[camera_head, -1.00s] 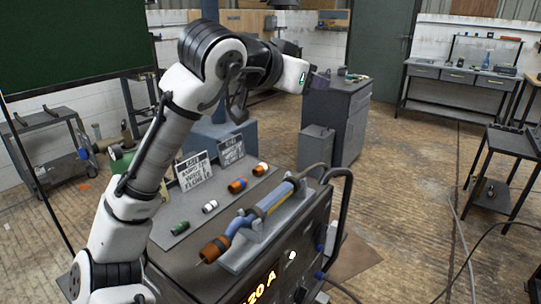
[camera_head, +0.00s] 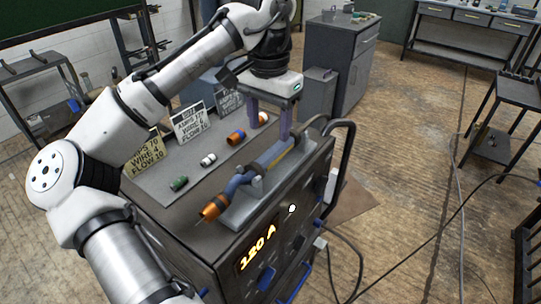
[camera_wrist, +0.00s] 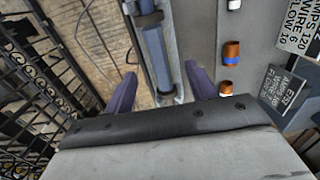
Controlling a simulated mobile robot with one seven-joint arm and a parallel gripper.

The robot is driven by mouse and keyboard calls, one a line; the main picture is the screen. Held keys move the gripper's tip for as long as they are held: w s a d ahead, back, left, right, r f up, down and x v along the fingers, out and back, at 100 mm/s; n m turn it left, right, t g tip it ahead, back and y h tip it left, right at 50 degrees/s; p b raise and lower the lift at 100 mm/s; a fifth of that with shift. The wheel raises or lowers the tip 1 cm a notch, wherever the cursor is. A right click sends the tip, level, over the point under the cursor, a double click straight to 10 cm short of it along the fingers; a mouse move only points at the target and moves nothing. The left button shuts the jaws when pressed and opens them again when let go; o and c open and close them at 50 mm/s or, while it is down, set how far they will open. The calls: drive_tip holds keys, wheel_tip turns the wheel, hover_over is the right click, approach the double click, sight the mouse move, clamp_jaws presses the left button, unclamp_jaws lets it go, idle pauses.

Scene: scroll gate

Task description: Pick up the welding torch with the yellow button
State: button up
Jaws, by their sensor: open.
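The welding torch (camera_head: 236,185) lies in a grey cradle (camera_head: 240,212) on top of the welding machine. It has an orange nozzle, a bent blue neck and a blue-grey handle with a yellow strip; a separate button is too small to make out. My gripper (camera_head: 270,125) points down above the handle, with its two purple fingers apart and empty. In the wrist view the torch handle (camera_wrist: 157,62) runs between the open fingers (camera_wrist: 162,90), closer to the right one. I cannot tell whether the fingertips reach down beside the handle.
The machine's lit display (camera_head: 257,245) faces front. Beside the torch lie a green nozzle (camera_head: 178,184), a white one (camera_head: 208,160) and an orange one (camera_head: 236,137). Sign cards (camera_head: 190,124) stand behind them. A black handle bar (camera_head: 347,165) rises at the machine's right.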

sight(271, 152)
drive_tip(key=shift+s+d+f+p, duration=0.1)
drive_tip(key=shift+f+p, duration=0.35)
drive_tip(key=shift+f, duration=1.2)
drive_tip(key=shift+s+d+f+p, duration=0.1)
drive_tip(key=shift+f+p, duration=0.3)
drive_tip(key=shift+f, duration=1.25)
drive_tip(key=c, duration=1.2)
